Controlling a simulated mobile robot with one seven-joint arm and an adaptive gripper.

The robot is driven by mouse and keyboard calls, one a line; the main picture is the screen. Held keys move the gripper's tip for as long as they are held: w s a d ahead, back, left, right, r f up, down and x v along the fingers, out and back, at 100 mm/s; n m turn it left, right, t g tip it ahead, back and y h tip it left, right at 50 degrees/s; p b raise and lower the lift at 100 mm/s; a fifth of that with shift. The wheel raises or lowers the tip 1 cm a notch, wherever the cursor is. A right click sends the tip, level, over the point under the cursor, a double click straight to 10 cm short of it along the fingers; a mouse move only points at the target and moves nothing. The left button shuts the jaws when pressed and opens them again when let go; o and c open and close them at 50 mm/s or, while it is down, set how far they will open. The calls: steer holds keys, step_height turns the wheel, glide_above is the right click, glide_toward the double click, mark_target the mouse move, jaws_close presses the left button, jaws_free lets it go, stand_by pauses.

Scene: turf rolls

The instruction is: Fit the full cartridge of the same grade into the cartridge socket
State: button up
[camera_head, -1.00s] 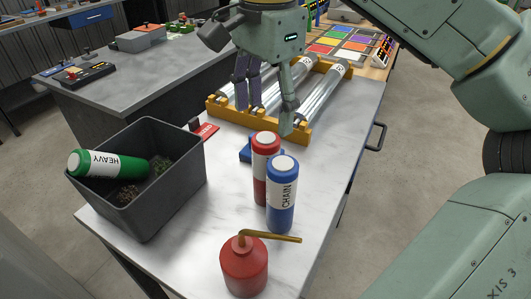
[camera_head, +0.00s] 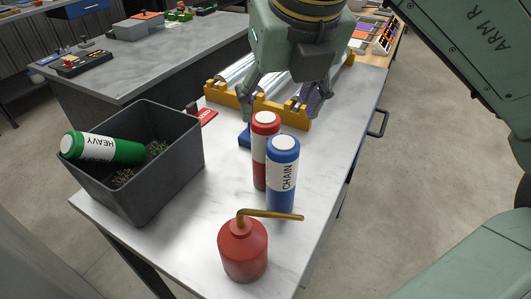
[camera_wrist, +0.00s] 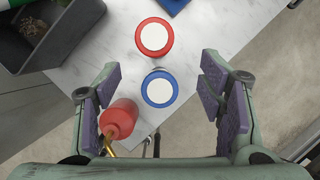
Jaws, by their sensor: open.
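A blue cartridge (camera_head: 282,180) marked CHAIN stands upright on the pale table. A red cartridge (camera_head: 260,172) stands upright just behind it, its label mostly hidden. A green cartridge (camera_head: 110,149) marked HEAVY lies tilted across the grey bin (camera_head: 180,165). A blue block (camera_head: 244,136) sits behind the red cartridge, mostly hidden; I cannot tell whether it is the socket. My gripper (camera_head: 284,106) is open and empty, above and behind the upright cartridges. In the wrist view, the blue cartridge (camera_wrist: 159,88) shows between the open fingers (camera_wrist: 165,105), with the red cartridge (camera_wrist: 154,37) above it.
A red oil can (camera_head: 243,250) with a brass spout stands at the table's front; it appears beside the left finger in the wrist view (camera_wrist: 118,118). A yellow rack (camera_head: 228,100) with metal tubes lies behind. A red tag (camera_head: 207,116) lies near the bin.

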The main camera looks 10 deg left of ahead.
mark_target(265, 137)
steer(key=x, duration=0.5)
steer(key=shift+f+p, duration=0.15)
steer(key=shift+p, duration=0.15)
steer(key=x, duration=0.2)
steer(key=a+p+x, duration=0.1)
steer(key=x, duration=0.1)
steer(key=shift+w+p, duration=0.2)
steer(key=shift+p, duration=0.1)
steer(key=shift+w+f, duration=0.15)
steer(key=shift+f, duration=0.35)
steer(key=shift+c, duration=0.5)
jaws_close()
